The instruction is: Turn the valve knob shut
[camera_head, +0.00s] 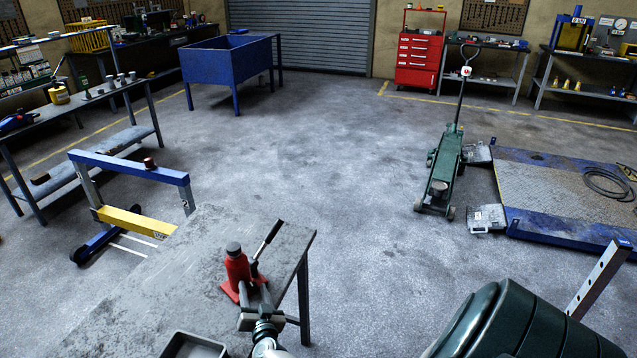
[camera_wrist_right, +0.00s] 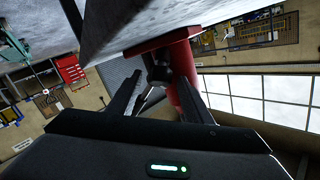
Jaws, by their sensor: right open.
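A red bottle jack (camera_head: 237,268) with a dark top stands on the grey worktable, near its right edge. Its dark lever (camera_head: 268,240) slants up to the right. My right gripper (camera_head: 254,296) is low in front of the jack's near side. In the right wrist view, my open right gripper (camera_wrist_right: 160,100) points at the red jack (camera_wrist_right: 184,75). A small dark part (camera_wrist_right: 158,73), which looks like the valve knob, shows between and beyond the fingertips; contact cannot be told. In the head view the gripper hides the knob. My left gripper is not in view.
The worktable (camera_head: 200,250) has a grey tray (camera_head: 195,346) at its near edge. A dark green rounded object (camera_head: 520,325) fills the lower right. A green trolley jack (camera_head: 443,170) and a blue-framed ramp (camera_head: 540,190) stand right. The middle floor is clear.

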